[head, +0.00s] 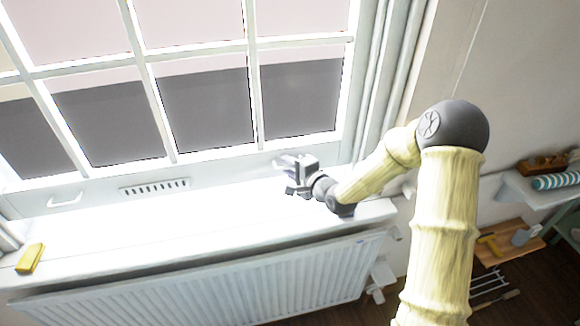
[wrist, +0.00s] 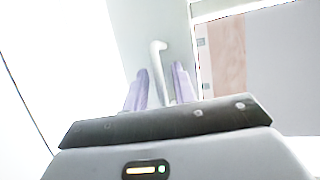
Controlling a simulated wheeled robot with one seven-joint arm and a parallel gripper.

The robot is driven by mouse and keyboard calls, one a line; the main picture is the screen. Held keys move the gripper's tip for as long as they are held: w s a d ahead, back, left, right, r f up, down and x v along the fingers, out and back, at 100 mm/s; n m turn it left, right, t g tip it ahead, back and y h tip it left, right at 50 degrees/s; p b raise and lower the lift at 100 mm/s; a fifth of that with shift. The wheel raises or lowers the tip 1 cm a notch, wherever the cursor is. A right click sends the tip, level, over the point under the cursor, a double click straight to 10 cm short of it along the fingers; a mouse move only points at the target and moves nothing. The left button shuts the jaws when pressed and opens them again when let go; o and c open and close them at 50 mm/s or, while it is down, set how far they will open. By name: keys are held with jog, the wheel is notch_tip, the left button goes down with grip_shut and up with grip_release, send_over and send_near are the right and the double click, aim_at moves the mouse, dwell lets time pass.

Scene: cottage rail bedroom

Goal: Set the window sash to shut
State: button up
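The window sash (head: 146,70) is a white frame with several panes, above the white sill in the head view. A white handle (head: 65,202) is at the left of its bottom rail. Whether a gap remains under the rail is hard to tell in the glare. My gripper (head: 287,160) is at the right end of the bottom rail. In the wrist view a white hooked handle (wrist: 158,72) stands between the two purple fingers of my gripper (wrist: 161,80). The fingers are apart, with a little space visible on both sides of the handle.
The bright sill (head: 130,232) carries a yellow block (head: 30,258) at far left. A white radiator (head: 200,285) is below it. A dark slotted vent (head: 155,187) is on the bottom rail. At right, a shelf (head: 535,190) holds a teal striped roll (head: 556,181).

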grip_shut()
notch_tip(320, 180, down, 8)
jog(key=b, duration=0.5)
jog(key=shift+s+f, duration=0.1)
jog(key=shift+f, duration=0.15)
jog(key=shift+s+f, duration=0.1)
jog(key=shift+f, duration=0.2)
jog(key=shift+d, duration=0.1)
jog(key=shift+o, duration=0.9)
grip_release()
jog(key=shift+r, duration=0.15)
